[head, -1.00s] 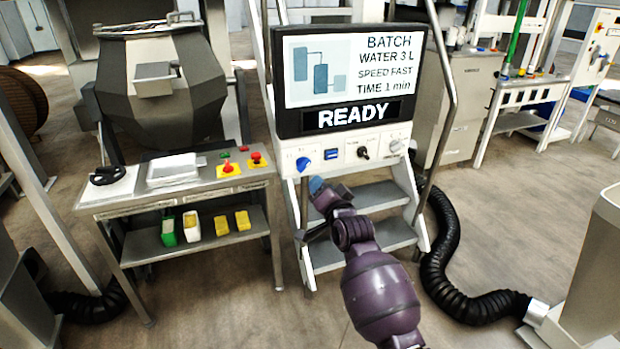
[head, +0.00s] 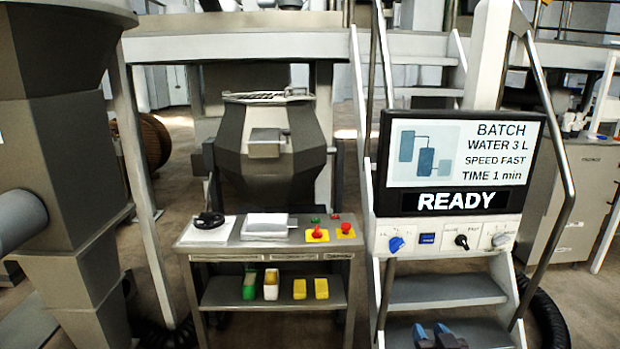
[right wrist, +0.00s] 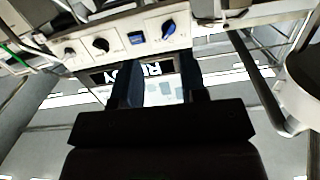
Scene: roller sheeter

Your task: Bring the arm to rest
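My right gripper (head: 437,337) shows at the bottom edge of the head view, in front of the lower steps below the control panel. Its two blue fingertips are apart with nothing between them. The right wrist view also shows the open fingers (right wrist: 162,88), with the panel upside down beyond them. The control panel (head: 375,213) carries a screen reading BATCH, WATER 3 L, SPEED FAST, TIME 1 min, READY. Below the screen are a blue knob (head: 396,244), a blue button (head: 427,238) and a black knob (head: 462,241). My left gripper is not in view.
A metal cart (head: 190,236) stands left of the panel, with red buttons on yellow bases and yellow blocks on its lower shelf. Metal steps (head: 445,290) with handrails (head: 562,170) lie under and beside the panel. A grey mixer (head: 268,150) stands behind the cart.

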